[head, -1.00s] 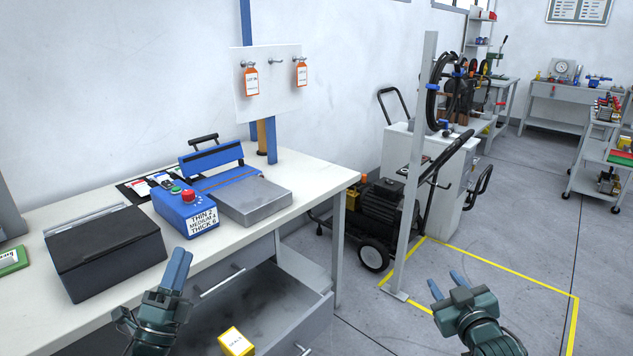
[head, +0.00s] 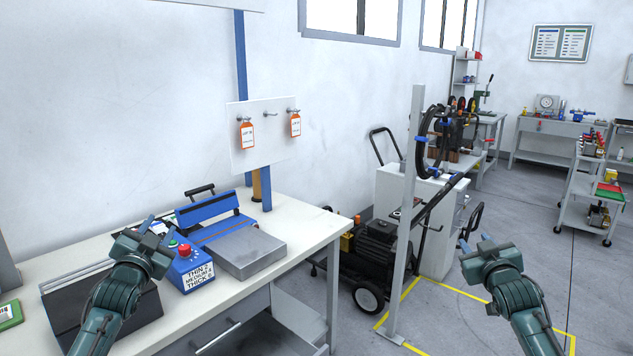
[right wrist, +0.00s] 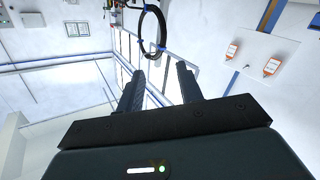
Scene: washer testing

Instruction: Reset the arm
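My left gripper (head: 157,228) is raised in front of the workbench, in front of the dark box and the left side of the blue control box in the head view. Its fingers are foreshortened, and I cannot tell whether they are apart. My right gripper (head: 474,243) is raised over the floor to the right of the grey post. In the right wrist view its two fingers (right wrist: 160,85) stand apart with nothing between them, pointing up toward the wall and ceiling.
The workbench (head: 300,225) holds a dark box (head: 70,310), a blue control box (head: 186,267) and a blue and silver device (head: 240,250). Two orange tags (head: 246,135) hang on a white panel. A grey post (head: 408,220) and a wheeled machine (head: 375,250) stand right of the bench.

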